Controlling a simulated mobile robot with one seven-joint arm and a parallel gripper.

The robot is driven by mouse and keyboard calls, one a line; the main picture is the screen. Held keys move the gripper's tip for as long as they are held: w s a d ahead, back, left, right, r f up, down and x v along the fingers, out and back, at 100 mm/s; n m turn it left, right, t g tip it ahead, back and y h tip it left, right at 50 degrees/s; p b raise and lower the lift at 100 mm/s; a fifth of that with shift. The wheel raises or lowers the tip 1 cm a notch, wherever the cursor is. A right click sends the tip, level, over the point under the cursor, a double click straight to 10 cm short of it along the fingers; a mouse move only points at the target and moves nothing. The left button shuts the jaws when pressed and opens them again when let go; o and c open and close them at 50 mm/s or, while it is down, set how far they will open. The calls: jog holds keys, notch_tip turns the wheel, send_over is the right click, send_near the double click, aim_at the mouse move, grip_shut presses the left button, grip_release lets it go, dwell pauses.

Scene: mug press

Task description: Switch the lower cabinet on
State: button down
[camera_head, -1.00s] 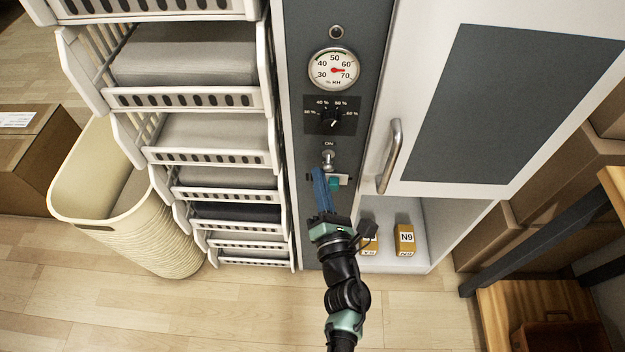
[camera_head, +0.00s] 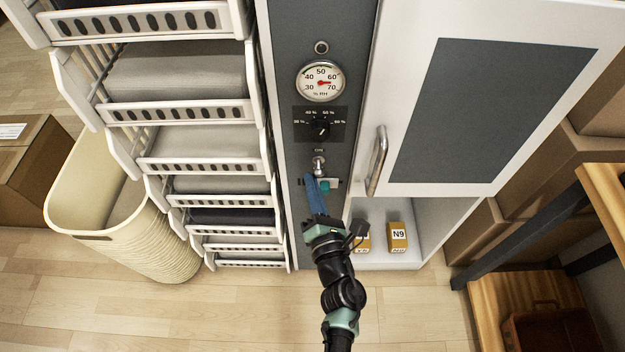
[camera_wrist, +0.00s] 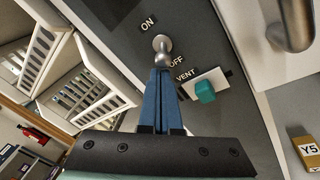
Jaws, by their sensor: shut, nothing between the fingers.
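The cabinet's grey control panel (camera_head: 290,110) carries a metal toggle switch (camera_head: 319,163), which also shows in the wrist view (camera_wrist: 162,48). An ON label (camera_wrist: 148,24) is above the switch and an OFF label (camera_wrist: 176,63) below it. I cannot tell for sure which way the lever is tipped. My gripper (camera_head: 310,178) has long blue fingers, shut and empty. In the wrist view the fingertips (camera_wrist: 160,72) are right at the switch's lower side; I cannot tell whether they touch it.
A teal vent slider (camera_wrist: 205,91) sits right of the fingers. Above the switch are a rotary knob (camera_head: 320,126) and a humidity gauge (camera_head: 320,81). A door handle (camera_head: 377,160) juts out to the right. Stacked white baskets (camera_head: 200,167) stand left.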

jog(key=shift+s+r+g+p, duration=0.15)
jog(key=shift+r+g+p, duration=0.55)
jog(key=shift+p, duration=2.5)
jog(key=shift+g+h+p, duration=0.3)
jog(key=shift+p, duration=0.5)
jog(key=shift+d+r+m+p, duration=0.15)
jog(key=shift+r+m+p, duration=0.15)
jog(key=shift+r+p, duration=0.65)
jog(key=shift+f, duration=0.2)
jog(key=shift+s+a+f+b, duration=0.1)
jog(key=shift+a+f+b, duration=0.15)
jog(key=shift+f+b, duration=0.25)
jog(key=s+r+p, duration=0.1)
jog(key=s+r, duration=0.1)
jog(key=s, duration=0.7)
jog(key=shift+s+a+r, duration=0.15)
jog(key=shift+r, duration=0.15)
